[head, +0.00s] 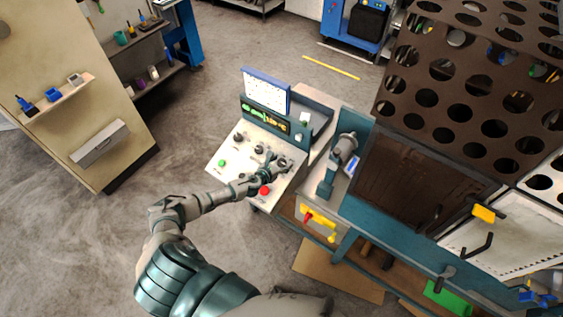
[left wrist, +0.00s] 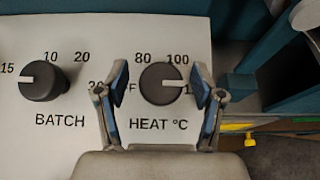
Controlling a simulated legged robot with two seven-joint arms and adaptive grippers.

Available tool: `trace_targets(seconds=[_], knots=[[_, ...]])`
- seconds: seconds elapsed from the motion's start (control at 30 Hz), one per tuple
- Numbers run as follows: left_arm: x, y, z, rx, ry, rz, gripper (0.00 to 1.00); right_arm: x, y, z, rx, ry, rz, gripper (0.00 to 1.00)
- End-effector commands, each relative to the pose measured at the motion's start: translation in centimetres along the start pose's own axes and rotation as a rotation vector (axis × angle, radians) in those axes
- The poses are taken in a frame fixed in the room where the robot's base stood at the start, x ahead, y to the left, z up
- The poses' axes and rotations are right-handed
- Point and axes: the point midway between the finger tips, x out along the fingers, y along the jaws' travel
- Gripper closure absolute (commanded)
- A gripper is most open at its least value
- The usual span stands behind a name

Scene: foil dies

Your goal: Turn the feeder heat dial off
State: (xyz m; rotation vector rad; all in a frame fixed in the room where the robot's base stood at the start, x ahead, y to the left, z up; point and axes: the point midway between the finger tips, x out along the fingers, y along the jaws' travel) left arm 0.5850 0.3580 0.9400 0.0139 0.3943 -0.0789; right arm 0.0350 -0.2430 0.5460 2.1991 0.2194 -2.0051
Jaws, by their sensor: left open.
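The heat dial (left wrist: 160,84) is a round black knob above the label "HEAT °C" in the left wrist view. Its white mark points right, toward a number starting with 1 that my finger partly hides. A letter F shows at the dial's left, the rest of that word hidden by the other finger. My left gripper (left wrist: 160,72) is open, one blue-padded finger on each side of the dial, with gaps between. In the head view my left gripper (head: 273,165) is over the right part of the sloped control panel (head: 222,178) and covers the dial area. My right gripper is not in view.
The batch dial (left wrist: 42,81) sits left of the heat dial. The panel also has a green button (head: 222,163), a red button (head: 265,190) and a lit display (head: 265,118). A grey-teal machine part (head: 340,155) stands close at the right.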

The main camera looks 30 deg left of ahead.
Motion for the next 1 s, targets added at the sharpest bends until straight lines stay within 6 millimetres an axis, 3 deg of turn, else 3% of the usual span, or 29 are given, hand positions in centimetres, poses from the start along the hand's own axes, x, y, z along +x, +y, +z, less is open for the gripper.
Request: trace_targets(seconds=[0.27, 0.5, 1.0], knots=[[0.14, -0.01, 0.01, 0.001, 0.000, 0.001, 0.32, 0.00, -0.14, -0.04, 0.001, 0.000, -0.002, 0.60], [0.13, -0.01, 0.02, 0.001, 0.000, 0.001, 0.92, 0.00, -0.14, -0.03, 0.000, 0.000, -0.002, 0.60], [0.14, 0.00, 0.00, -0.073, 0.000, 0.087, 0.93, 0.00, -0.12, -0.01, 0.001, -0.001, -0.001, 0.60]])
